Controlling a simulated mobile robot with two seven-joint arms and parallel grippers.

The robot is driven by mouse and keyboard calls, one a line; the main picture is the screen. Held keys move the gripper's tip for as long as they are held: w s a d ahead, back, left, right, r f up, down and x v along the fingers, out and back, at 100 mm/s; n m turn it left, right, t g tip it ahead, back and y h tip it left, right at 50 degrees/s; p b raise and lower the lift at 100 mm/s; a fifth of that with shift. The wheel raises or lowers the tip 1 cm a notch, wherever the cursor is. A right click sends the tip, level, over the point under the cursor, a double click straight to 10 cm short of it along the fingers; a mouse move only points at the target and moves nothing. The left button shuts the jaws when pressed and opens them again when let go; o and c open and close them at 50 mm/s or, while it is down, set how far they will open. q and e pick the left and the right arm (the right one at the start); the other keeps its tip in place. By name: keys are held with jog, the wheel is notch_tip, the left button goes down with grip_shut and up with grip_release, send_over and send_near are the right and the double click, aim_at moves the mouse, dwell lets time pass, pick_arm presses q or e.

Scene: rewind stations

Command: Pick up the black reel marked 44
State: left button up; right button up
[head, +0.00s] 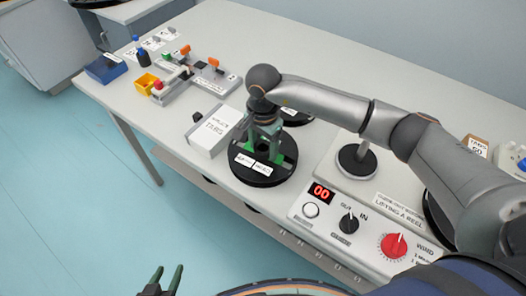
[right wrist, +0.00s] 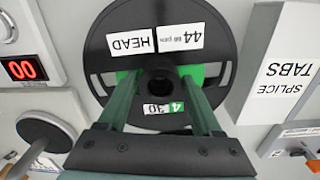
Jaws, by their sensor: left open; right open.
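The black reel (head: 264,172) lies flat on the bench in the head view, with two white labels on its top. My right gripper (head: 266,132) is over the reel, pointing down. In the right wrist view its green fingers (right wrist: 160,76) are open, one on each side of the hub; I cannot tell whether they touch it. My left gripper (head: 163,280) is open and empty, low at the left, off the bench.
A white splice tabs box (head: 208,133) stands close left of the reel. A control panel (head: 326,221) and a grey spindle (head: 357,160) are at the right.

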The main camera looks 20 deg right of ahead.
jog(key=shift+f, duration=0.1)
jog(key=shift+c, duration=0.2)
grip_shut()
